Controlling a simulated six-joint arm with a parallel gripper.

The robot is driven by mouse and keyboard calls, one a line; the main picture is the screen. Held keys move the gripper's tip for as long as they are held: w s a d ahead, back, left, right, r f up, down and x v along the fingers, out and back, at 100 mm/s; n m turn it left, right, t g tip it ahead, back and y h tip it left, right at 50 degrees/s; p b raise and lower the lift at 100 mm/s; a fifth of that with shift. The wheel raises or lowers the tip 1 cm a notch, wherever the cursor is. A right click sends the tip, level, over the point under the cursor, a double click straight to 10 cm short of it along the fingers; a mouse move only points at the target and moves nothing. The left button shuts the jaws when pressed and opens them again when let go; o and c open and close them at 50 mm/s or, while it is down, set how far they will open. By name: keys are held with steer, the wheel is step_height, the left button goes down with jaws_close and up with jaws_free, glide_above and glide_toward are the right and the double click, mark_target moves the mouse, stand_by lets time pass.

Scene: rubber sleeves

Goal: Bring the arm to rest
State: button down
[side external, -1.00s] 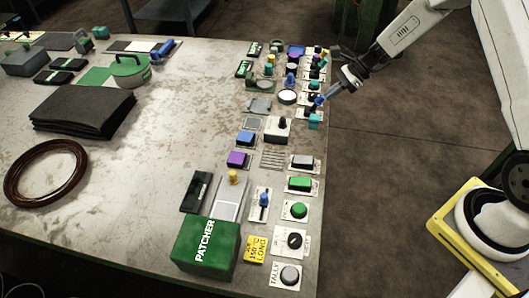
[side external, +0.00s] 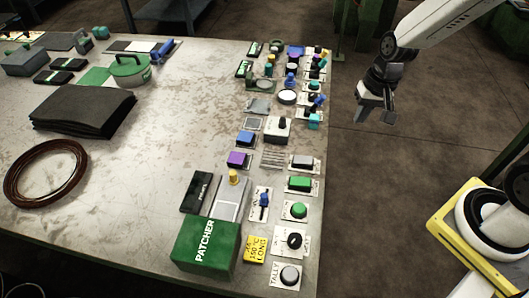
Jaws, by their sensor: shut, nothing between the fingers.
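My gripper (side external: 374,112) hangs at the end of my arm in the upper right of the side external view. It is off the right edge of the table, over the floor, and points downward. It is shut with nothing held and touches nothing. The table (side external: 160,215) carries several buttons, knobs and levers along its right edge. A blue-handled lever (side external: 319,101) and a cyan block (side external: 314,121) are the table items closest to my gripper.
A green PATCHER box (side external: 205,247) stands at the table's front. A stack of black sheets (side external: 83,112) and a brown ring (side external: 45,171) lie at left. A yellow-edged base (side external: 455,235) is at lower right. The floor (side external: 390,190) between is clear.

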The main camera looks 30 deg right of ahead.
steer(key=s+n, duration=0.1)
steer(key=n, duration=0.1)
steer(key=s+a+r+n+t+h, duration=0.1)
steer(key=s+n, duration=0.3)
steer(key=shift+a+r, duration=0.2)
steer(key=shift+r, duration=0.05)
stand_by(0.7)
